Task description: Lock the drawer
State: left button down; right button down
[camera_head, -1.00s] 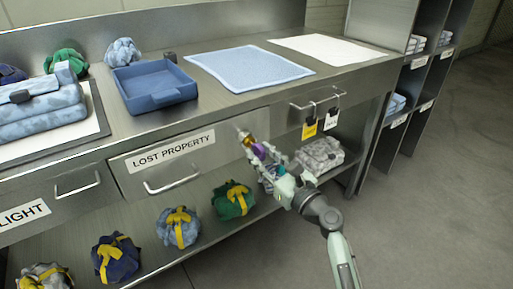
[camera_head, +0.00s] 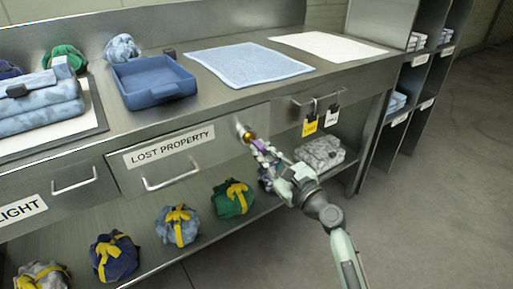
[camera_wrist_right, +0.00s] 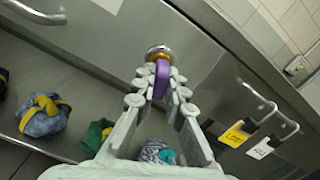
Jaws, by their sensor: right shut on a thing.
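The drawer labelled LOST PROPERTY (camera_head: 215,150) is shut in the head view, flush with the steel front. A brass-coloured round lock (camera_head: 247,136) sits near its right end. My right gripper (camera_head: 259,147) is shut on a purple-headed key (camera_wrist_right: 161,79) right at that lock. In the right wrist view the purple head is between the fingertips, and the lock (camera_wrist_right: 158,52) is directly beyond it. The key's shaft is hidden, so how deep it sits cannot be seen. My left gripper is not in view.
Two tags, one yellow (camera_head: 310,124) and one white (camera_head: 332,115), hang from the handle to the right. Tied bundles, including a green one (camera_head: 233,198), sit on the shelf below. A blue tray (camera_head: 152,82) and blue mat (camera_head: 248,64) lie on the counter.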

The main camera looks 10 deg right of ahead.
jog(key=shift+f, duration=0.1)
jog(key=shift+n+b, duration=0.3)
jog(key=shift+n, duration=1.6)
